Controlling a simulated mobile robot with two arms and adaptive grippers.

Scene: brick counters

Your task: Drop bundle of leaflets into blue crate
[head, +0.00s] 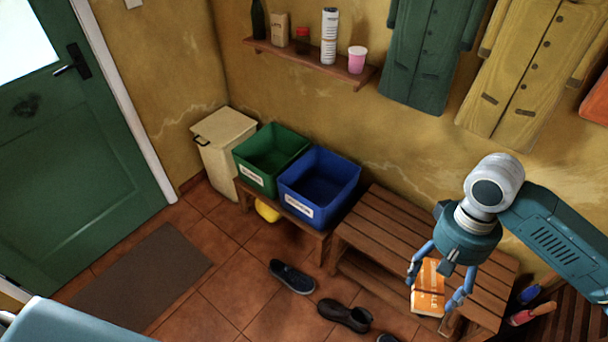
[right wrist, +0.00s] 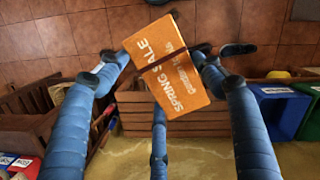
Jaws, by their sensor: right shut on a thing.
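The bundle of leaflets (head: 429,288) is orange and white with a dark band. My right gripper (head: 440,287) is shut on it and holds it above the slatted bench. In the right wrist view the bundle (right wrist: 168,68) reads "SPRING SALE" and sits between the blue fingers of the right gripper (right wrist: 160,70). The blue crate (head: 320,187) stands on a low wooden stand, left of the gripper, and looks empty. Its side also shows in the right wrist view (right wrist: 277,92) at the right. My left gripper is not in view.
A green crate (head: 271,158) stands left of the blue one, beside a cream bin (head: 223,140). The slatted bench (head: 385,228) lies between crate and gripper. Shoes (head: 291,277) lie on the tiled floor. Coats (head: 430,50) and a shelf (head: 310,66) are on the wall above.

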